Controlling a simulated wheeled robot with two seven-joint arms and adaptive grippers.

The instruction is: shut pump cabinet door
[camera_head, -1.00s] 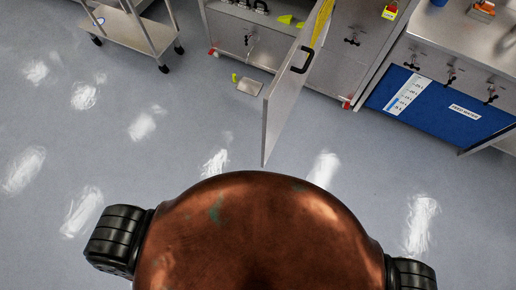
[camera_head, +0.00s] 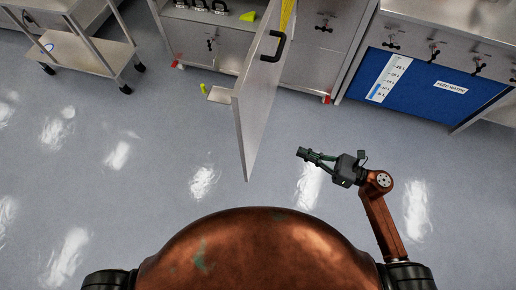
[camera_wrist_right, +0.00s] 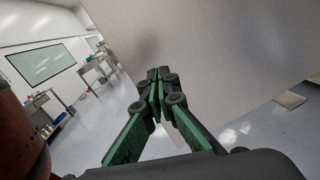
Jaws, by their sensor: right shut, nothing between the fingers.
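The pump cabinet door (camera_head: 258,100) is a grey metal panel standing wide open, its free edge reaching out over the floor toward me. A black handle (camera_head: 279,47) is on its right face near the top. The cabinet (camera_head: 305,66) is behind it. My right gripper (camera_head: 303,154) is to the right of the door, shut and empty, apart from the door in the head view. In the right wrist view the closed fingertips (camera_wrist_right: 158,72) point toward a large grey panel (camera_wrist_right: 230,60), apparently the door; whether they touch it cannot be told. My left gripper is not visible.
A steel trolley (camera_head: 83,55) stands at the far left. A blue feed water panel (camera_head: 435,95) is on the bench at the right. A small plate (camera_head: 220,95) lies on the floor left of the door. The floor right of the door is clear.

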